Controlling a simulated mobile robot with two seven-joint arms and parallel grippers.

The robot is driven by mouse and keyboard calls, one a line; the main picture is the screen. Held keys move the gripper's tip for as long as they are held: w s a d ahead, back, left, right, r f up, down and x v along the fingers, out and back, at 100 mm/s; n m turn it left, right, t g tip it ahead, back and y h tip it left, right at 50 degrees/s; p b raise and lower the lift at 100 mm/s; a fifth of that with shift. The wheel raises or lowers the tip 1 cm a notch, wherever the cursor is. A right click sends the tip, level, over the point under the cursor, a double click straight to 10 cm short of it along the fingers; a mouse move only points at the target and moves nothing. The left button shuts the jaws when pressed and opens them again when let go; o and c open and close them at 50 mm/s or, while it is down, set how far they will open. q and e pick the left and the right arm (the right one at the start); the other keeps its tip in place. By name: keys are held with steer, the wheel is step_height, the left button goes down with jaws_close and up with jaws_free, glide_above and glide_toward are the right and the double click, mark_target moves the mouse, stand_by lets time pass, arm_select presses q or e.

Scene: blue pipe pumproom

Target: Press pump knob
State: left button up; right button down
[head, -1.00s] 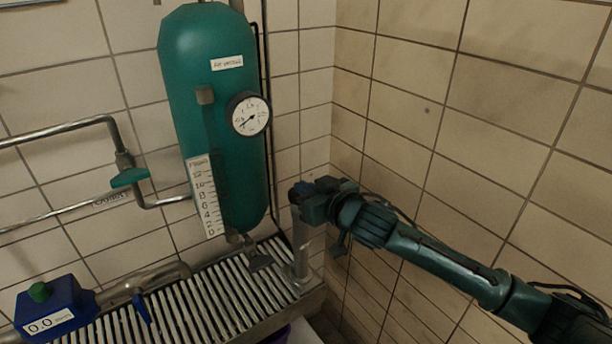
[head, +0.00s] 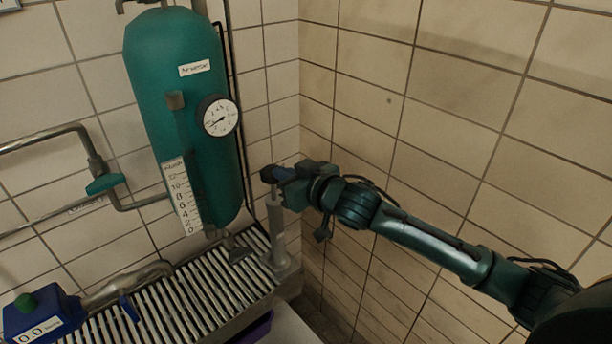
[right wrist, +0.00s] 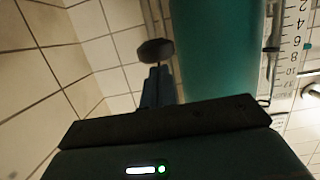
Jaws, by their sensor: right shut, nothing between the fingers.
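The pump is an upright pale grey cylinder (head: 277,228) at the right end of the slatted grate, with a thin rod at its top. A dark round knob (right wrist: 155,51) shows at the fingertips in the right wrist view. My right gripper (head: 276,173) is at the top of the pump in the head view and hides most of the knob there. Its blue fingers (right wrist: 157,87) are shut with nothing between them. The fingertips are close to the knob; I cannot tell whether they touch it. My left gripper is not in view.
A green tank (head: 185,105) with a round gauge (head: 218,117) and level scale (head: 182,196) stands left of the pump. The tiled wall (head: 440,90) is close behind my right arm.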

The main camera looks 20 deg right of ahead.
steer(key=b+v, duration=0.1)
steer(key=v, duration=0.6)
steer(key=shift+d, duration=0.2)
stand_by(1.3)
